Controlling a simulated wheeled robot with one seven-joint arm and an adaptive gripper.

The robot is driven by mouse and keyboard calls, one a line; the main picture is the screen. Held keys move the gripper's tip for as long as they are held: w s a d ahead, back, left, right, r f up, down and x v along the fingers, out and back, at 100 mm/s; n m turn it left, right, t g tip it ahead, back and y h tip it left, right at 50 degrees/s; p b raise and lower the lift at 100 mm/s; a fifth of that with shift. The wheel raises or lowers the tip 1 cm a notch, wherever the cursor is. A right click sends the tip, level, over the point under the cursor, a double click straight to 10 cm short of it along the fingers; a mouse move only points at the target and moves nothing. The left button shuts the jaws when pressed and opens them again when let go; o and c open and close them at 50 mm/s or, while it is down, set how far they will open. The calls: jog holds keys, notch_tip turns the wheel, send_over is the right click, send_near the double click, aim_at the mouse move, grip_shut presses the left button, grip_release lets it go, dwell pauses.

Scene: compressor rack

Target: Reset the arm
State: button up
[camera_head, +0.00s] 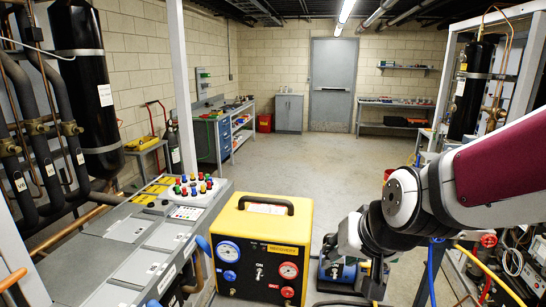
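My arm reaches in from the right edge, with a maroon link, a pale link and dark joints, and bends downward right of the middle. My gripper (372,279) seems to be at its lower end, pointing down beside the yellow machine. The arm's own links partly cover it, and its fingers are too small and dark to read. I see nothing clearly held. The yellow recovery machine (262,222) stands upright at the bottom centre, with a black handle, two gauges and a switch. A blue device (340,271) sits behind and beside the gripper, partly hidden; I cannot tell if they touch.
A grey control console (130,245) with coloured knobs stands at the left, near black cylinders and pipes. Hoses, valves and a rack post crowd the right side. The floor (290,160) is open toward the grey door (332,80). Workbenches line the far walls.

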jog(key=s+d+r+h, duration=0.1)
jog(key=s+d+r, duration=0.2)
jog(key=s, duration=0.4)
jog(key=s+d+r+n+g, duration=0.1)
jog(key=s+d+r, duration=0.2)
jog(key=s, duration=0.5)
jog(key=shift+s+d+r+h, duration=0.2)
jog(key=shift+s+r+h, duration=0.15)
jog(key=shift+r, duration=0.55)
